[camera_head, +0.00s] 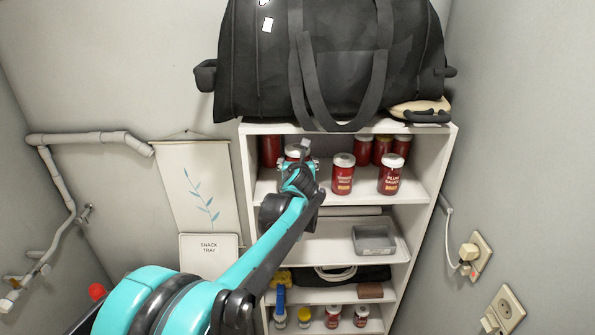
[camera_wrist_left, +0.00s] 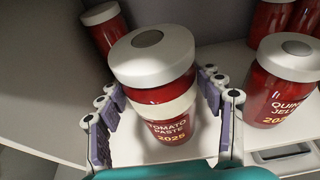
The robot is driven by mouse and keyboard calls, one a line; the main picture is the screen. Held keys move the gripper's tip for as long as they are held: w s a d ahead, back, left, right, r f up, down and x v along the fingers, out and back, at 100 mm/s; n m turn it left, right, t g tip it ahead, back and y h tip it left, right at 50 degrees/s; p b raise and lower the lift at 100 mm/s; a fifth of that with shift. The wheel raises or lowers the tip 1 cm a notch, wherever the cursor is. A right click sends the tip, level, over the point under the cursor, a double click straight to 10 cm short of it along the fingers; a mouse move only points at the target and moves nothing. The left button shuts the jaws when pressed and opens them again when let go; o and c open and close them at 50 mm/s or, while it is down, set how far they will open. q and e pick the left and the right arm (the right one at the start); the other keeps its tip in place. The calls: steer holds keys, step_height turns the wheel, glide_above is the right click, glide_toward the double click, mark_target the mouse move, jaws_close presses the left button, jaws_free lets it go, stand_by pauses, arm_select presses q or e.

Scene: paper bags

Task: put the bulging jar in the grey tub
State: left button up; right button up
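A red jar labelled tomato paste (camera_wrist_left: 165,125), with a white lid, stands upright on the upper shelf between the fingers of my left gripper (camera_wrist_left: 160,110). In the head view the left gripper (camera_head: 298,172) mostly hides this jar; its lid (camera_head: 296,150) shows behind. White shelf shows between the fingers and the jar's lower body, so the gripper looks open around it. The grey tub (camera_head: 375,240) sits empty on the shelf below, to the right. I cannot tell from these frames which lid bulges. My right gripper is not in view.
Other red jars stand close by: a quince jelly jar (camera_head: 343,174), a plum sauce jar (camera_head: 390,174) and several behind. The shelf unit's side walls (camera_head: 432,185) and the board above limit room. A black bag (camera_head: 330,60) sits on top. The middle shelf left of the tub is clear.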

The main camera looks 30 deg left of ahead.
arm_select(q)
steer(key=shift+r, duration=0.15)
steer(key=shift+w+r, duration=0.1)
steer(key=shift+r+p, duration=0.85)
steer(key=shift+r, duration=0.1)
steer(key=s+d+p, duration=0.3)
steer(key=s+d, duration=0.5)
steer(key=s, duration=0.5)
steer(key=shift+s+d+r, duration=0.15)
steer(key=shift+s+r, duration=0.05)
steer(key=shift+s, duration=0.2)
stand_by(0.4)
